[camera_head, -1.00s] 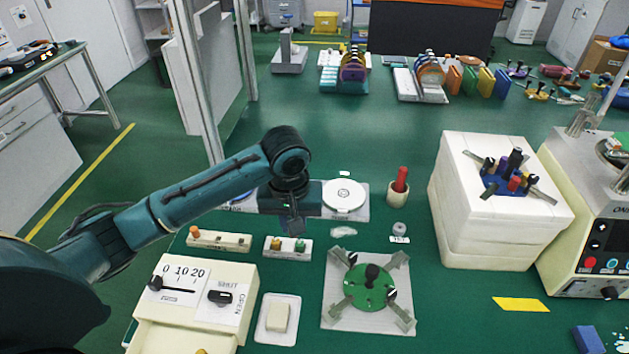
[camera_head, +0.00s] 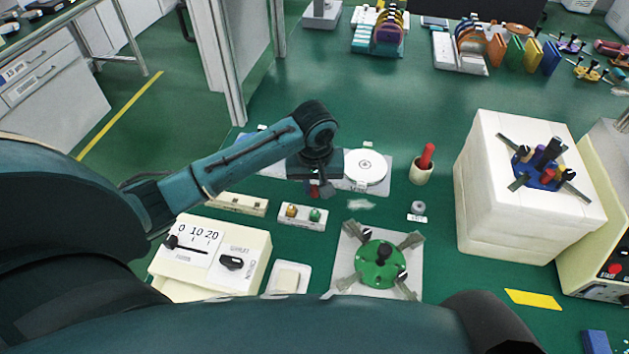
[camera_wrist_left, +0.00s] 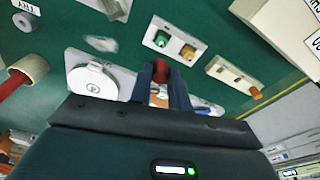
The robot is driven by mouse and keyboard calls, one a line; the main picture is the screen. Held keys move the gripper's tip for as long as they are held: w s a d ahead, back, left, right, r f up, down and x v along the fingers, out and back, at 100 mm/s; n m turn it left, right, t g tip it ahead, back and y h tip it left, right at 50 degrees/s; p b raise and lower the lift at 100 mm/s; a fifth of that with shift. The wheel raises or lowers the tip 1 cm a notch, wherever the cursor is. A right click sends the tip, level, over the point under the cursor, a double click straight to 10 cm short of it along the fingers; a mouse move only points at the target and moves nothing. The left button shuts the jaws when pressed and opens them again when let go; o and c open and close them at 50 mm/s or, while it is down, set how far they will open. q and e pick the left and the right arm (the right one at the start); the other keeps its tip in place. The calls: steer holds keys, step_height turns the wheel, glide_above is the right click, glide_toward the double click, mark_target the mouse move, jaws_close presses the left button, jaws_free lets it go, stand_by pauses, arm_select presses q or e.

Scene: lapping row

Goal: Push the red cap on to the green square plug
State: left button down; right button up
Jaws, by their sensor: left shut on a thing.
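My left gripper (camera_head: 315,191) is shut on the red cap (camera_wrist_left: 160,70), which shows between the two fingertips in the left wrist view. The cap shows as a small red patch under the gripper in the head view (camera_head: 315,190). The green square plug (camera_head: 315,215) stands on a small white block (camera_head: 302,223), beside a gold plug (camera_head: 291,210). It also shows in the left wrist view (camera_wrist_left: 187,52). The gripper is just behind the block, and the cap is apart from the plug. My right gripper is not in view.
A white disc (camera_head: 366,167) lies right of the gripper, with a red rod in a cream cup (camera_head: 421,172) beyond. Another pale block (camera_head: 238,204) is on the left. A green fixture (camera_head: 381,265) and a control box (camera_head: 208,252) stand in front.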

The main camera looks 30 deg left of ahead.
mark_target(315, 190)
arm_select(q)
step_height(315, 190, down, 4)
steer(key=shift+f+b, duration=0.1)
steer(key=shift+b, duration=0.5)
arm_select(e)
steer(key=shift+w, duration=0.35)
arm_select(q)
steer(key=shift+f, duration=0.3)
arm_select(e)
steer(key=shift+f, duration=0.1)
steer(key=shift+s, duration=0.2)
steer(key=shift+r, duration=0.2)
arm_select(q)
steer(key=shift+p, duration=0.6)
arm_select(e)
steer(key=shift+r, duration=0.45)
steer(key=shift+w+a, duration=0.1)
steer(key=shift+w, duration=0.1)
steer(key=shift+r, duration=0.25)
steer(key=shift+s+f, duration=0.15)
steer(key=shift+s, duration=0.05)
